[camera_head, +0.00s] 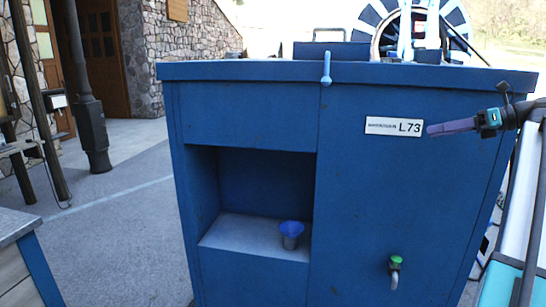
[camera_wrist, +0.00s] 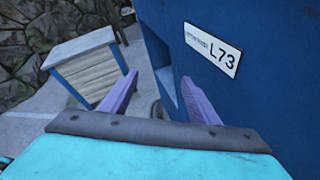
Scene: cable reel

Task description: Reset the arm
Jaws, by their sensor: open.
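My gripper (camera_head: 432,129) is at the right in the head view, with purple fingers pointing left in front of the blue cabinet. It is beside the white L73 label (camera_head: 394,126), with its tip just right of and below the label. In the wrist view my gripper (camera_wrist: 160,82) shows its two purple fingers spread apart, with nothing between them. The blue cabinet (camera_head: 415,185) fills the middle of the head view and the upper right of the wrist view (camera_wrist: 270,90).
A blue cup (camera_head: 291,235) stands in the cabinet's open niche. A green-topped tap (camera_head: 395,262) sticks out at lower right. A reel (camera_head: 455,22) is behind the cabinet top. A wood-sided box (camera_head: 20,275) is at lower left. Grey pavement (camera_head: 110,240) is open between.

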